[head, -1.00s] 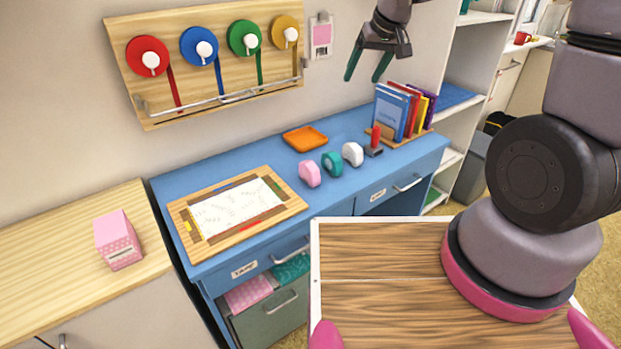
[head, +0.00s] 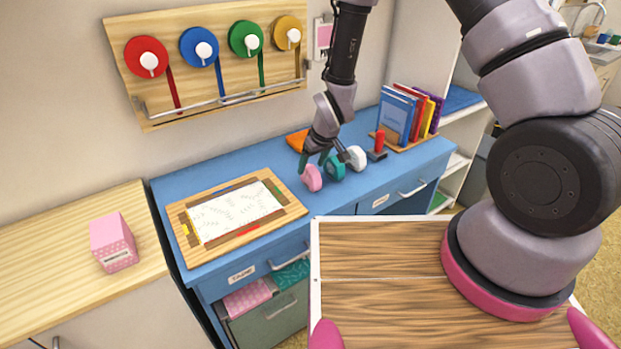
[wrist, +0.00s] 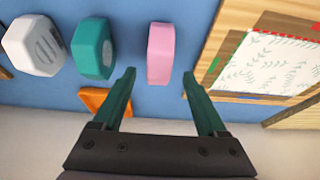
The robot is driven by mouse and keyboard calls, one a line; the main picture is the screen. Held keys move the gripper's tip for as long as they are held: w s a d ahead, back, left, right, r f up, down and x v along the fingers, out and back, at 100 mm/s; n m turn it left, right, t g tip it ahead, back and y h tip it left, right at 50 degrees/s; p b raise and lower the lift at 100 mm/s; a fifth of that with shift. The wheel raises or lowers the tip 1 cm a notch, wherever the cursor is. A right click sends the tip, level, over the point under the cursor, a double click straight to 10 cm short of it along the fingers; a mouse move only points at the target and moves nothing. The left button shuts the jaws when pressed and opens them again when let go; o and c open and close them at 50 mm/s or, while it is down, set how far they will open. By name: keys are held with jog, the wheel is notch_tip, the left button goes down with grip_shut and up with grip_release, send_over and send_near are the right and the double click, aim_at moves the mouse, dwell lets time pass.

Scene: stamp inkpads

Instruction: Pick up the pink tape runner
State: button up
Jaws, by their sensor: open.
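The pink tape runner (head: 312,178) stands on the blue desk, at the left end of a row with a teal tape runner (head: 335,166) and a white one (head: 356,157). In the wrist view the pink tape runner (wrist: 161,53) lies just beyond the fingertips, roughly between their lines, slightly left of the middle. My gripper (wrist: 158,75) is open and empty, with its green fingers apart. In the head view my gripper (head: 315,165) hangs over the row, close above the pink tape runner, and partly covers the teal one.
The teal tape runner (wrist: 94,48) is close to the left finger. An orange tray (head: 297,141) lies behind the row. A wooden board with a patterned sheet (head: 180,222) lies to the left. A red-handled stamp (head: 378,141) and books (head: 397,112) stand to the right.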

aim_at(308, 173)
jog(key=shift+x, duration=2.8)
jog(key=shift+w+r, duration=0.1)
grip_shut()
